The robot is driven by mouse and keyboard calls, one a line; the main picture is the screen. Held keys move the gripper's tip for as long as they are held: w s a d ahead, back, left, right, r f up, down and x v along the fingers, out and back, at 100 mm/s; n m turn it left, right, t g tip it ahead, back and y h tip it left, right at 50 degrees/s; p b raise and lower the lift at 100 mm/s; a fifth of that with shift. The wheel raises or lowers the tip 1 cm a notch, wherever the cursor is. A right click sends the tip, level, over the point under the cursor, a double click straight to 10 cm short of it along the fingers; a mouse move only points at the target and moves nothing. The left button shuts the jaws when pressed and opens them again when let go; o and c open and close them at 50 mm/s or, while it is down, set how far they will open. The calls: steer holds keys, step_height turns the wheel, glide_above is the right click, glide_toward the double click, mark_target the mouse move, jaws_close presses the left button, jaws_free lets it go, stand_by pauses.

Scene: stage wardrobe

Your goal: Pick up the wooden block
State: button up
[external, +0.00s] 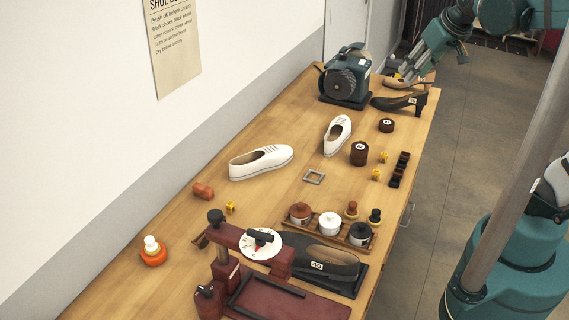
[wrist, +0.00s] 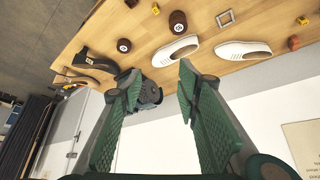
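I cannot tell for certain which thing is the wooden block. A reddish-brown rounded block (external: 203,191) lies on the bench's left part in the external view. Dark brown round pieces with white labels stand further right, a taller one (external: 359,153) and a flatter one (external: 386,125); they also show in the wrist view, taller (wrist: 178,21) and flatter (wrist: 124,45). My gripper (wrist: 158,76) is open and empty, its green fingers wide apart.
A grinding machine (external: 345,78) stands near the wall, with a dark heeled shoe (external: 399,102) beside it. White shoes (external: 261,161), a small metal frame (external: 314,177), yellow cubes (external: 384,157) and dark brushes (external: 397,177) lie mid-bench. A red press (external: 270,292) stands at the near end.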

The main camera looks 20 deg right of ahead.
steer(key=w+a+n+g, duration=0.2)
steer(key=w+a, duration=0.9)
steer(key=a, duration=0.4)
steer(key=n+g+b, duration=0.1)
steer(key=n+g, duration=0.3)
steer(key=n, duration=0.1)
glide_above(202, 187)
steer(key=shift+h, duration=0.4)
steer(key=f, duration=2.9)
steer(key=shift+w+d, duration=0.15)
steer(key=shift+d, duration=0.2)
steer(key=shift+s+a+f, duration=0.2)
steer(key=shift+a+f, duration=0.05)
steer(key=shift+a, duration=0.05)
steer(key=shift+f, duration=1.3)
steer(key=shift+w+f, duration=0.1)
steer(key=shift+f, duration=2.5)
